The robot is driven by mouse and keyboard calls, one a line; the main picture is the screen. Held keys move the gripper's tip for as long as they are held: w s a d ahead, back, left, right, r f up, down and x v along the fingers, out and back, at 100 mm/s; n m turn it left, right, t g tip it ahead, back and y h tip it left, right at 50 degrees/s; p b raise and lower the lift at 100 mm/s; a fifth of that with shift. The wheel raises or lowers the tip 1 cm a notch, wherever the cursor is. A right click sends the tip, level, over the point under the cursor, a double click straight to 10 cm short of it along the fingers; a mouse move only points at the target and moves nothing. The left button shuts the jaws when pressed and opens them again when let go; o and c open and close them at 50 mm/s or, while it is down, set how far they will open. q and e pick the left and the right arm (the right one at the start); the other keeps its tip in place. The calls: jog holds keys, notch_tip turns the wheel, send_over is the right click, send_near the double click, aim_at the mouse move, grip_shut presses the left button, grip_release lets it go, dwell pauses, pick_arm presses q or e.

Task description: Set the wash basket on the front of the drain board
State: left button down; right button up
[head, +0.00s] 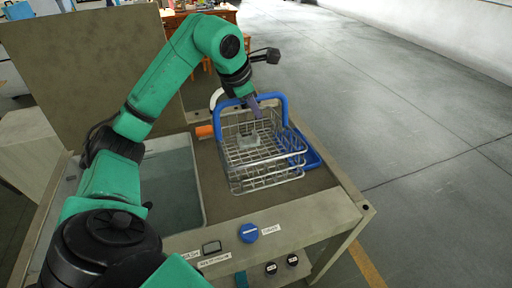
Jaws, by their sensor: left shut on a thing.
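The wash basket (238,181) is a silver wire basket with a thick blue handle, and a small grey part (248,142) lies inside it. My left gripper (253,107) reaches down from above and is shut on the top of the blue handle. The basket is upright over the brown drain board (300,205), right of the tank. I cannot tell whether its bottom touches the board. The gripper's fingers are small and partly hidden by the handle. My right gripper is not in view.
A tank of grey-green liquid (170,185) lies left of the board. A blue-framed item (313,158) is just right of the basket, and an orange item (204,131) is behind left. A tall panel (85,70) stands behind the tank.

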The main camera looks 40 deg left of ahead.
aim_at(255, 143)
pick_arm(q)
notch_tip(255, 143, down, 11)
jog(key=shift+f+p, duration=0.2)
jog(key=shift+p, duration=0.2)
jog(key=shift+f, duration=0.55)
jog(key=c, duration=0.9)
grip_release()
jog(key=shift+s+f, duration=0.1)
jog(key=shift+f, duration=0.05)
jog(key=shift+o, duration=0.7)
jog(key=b+v, duration=0.3)
jog(key=v, duration=0.9)
jog(key=shift+a, duration=0.1)
